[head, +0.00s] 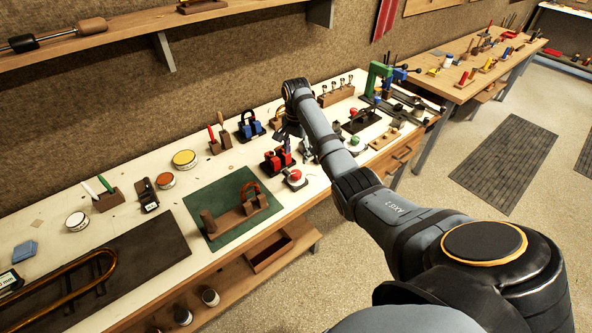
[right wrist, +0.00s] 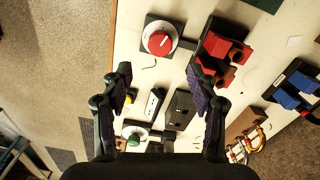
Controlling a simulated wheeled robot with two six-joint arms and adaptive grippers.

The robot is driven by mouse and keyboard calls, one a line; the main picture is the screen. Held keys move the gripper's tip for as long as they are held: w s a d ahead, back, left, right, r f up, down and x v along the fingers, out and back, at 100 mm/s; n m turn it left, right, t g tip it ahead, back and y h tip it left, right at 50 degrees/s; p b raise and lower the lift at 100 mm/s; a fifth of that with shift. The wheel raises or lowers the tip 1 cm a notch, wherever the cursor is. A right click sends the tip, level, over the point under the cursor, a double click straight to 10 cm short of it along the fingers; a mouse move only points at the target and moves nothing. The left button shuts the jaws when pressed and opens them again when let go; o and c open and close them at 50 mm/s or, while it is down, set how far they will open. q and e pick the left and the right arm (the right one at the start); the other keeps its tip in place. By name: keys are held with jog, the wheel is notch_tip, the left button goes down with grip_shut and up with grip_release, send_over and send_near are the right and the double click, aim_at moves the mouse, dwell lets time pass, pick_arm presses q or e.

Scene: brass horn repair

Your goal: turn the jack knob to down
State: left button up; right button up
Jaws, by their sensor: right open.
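Two round knobs on square plates stand on the bench, and I cannot tell by label which is the jack knob. The red knob (head: 296,174) has a pale ring; it also shows in the right wrist view (right wrist: 159,42), beyond my fingertips, with a white pointer mark. The green knob (head: 355,141) shows near the base of the fingers in the right wrist view (right wrist: 134,140). My right gripper (right wrist: 160,82) is open and empty, pointing down over the bench between the knobs. In the head view my arm partly hides it. My left gripper is not in view.
A red block device (head: 277,161) stands close beside the red knob, and a blue one (head: 250,126) lies farther back. A green mat (head: 233,208) with a wooden stand is to the left. A dark slotted block (right wrist: 181,108) lies below my open fingers.

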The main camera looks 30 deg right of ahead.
aim_at(296, 173)
notch_tip(296, 173, down, 9)
jog(key=shift+p, duration=0.5)
jog(key=c, duration=1.2)
